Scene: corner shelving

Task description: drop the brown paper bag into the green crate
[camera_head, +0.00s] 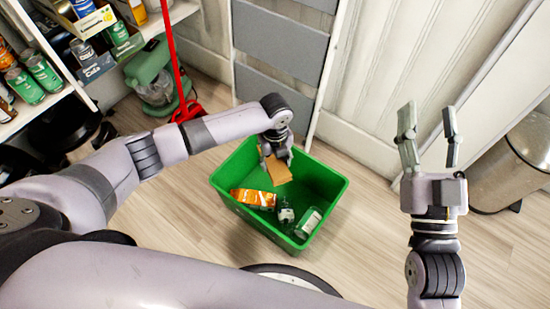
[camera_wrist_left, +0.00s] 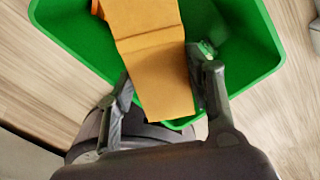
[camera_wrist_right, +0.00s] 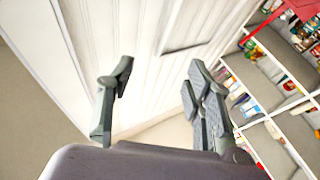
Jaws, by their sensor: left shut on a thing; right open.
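The brown paper bag (camera_head: 279,169) hangs from my left gripper (camera_head: 276,152), over the green crate (camera_head: 330,200). In the left wrist view the bag (camera_wrist_left: 155,60) is between the fingers of my left gripper (camera_wrist_left: 160,108), with the crate (camera_wrist_left: 75,30) behind it. The fingers are shut on the bag. The crate stands on the floor and holds an orange pack (camera_head: 253,198), a small dark-and-white item (camera_head: 286,214) and a clear container (camera_head: 308,223). My right gripper (camera_head: 428,125) is open and empty, raised to the right of the crate; its fingers also show in the right wrist view (camera_wrist_right: 155,90).
Shelves with cans (camera_head: 42,72) stand at the upper left. A green appliance (camera_head: 153,72) and a red-handled tool (camera_head: 185,108) are left of the crate. A grey-panelled rack (camera_head: 282,48) is behind it. A metal bin (camera_head: 515,165) stands at the right. Floor right of the crate is clear.

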